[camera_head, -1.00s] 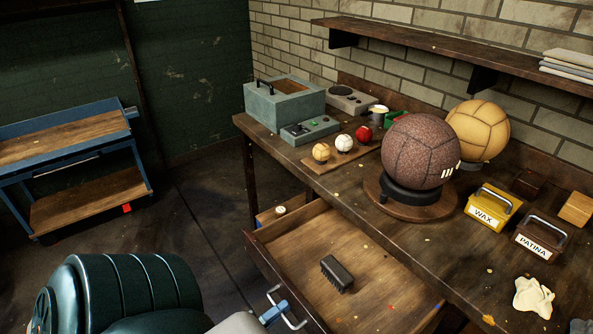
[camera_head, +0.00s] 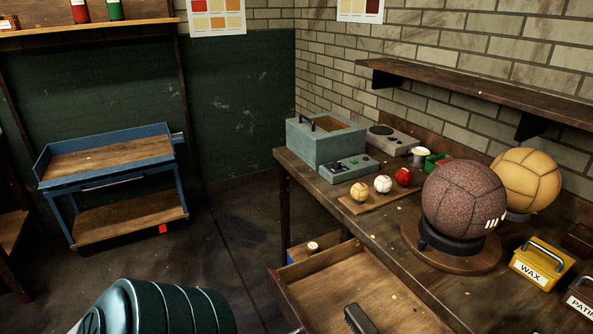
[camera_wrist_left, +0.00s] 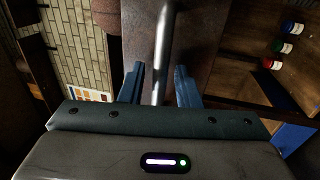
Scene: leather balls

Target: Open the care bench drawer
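The care bench (camera_head: 390,215) runs along the brick wall in the head view. Its drawer (camera_head: 345,268) is pulled out, with the bare wooden inside showing and its front cut off by the lower picture edge. A dark brush (camera_head: 358,319) lies in the drawer. In the left wrist view, the metal handle bar (camera_wrist_left: 161,35) runs between the two blue fingers of my left gripper (camera_wrist_left: 160,70). The fingers are apart, with a narrow gap on each side of the bar. The left gripper is below the head view, and my right gripper is not in view.
On the bench stand a large brown ball (camera_head: 463,202), a yellow ball (camera_head: 526,180), a wax tin (camera_head: 540,264) and a grey-green box (camera_head: 326,139). A blue cart (camera_head: 108,185) stands at the left. Floor (camera_head: 225,225) between cart and bench is clear.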

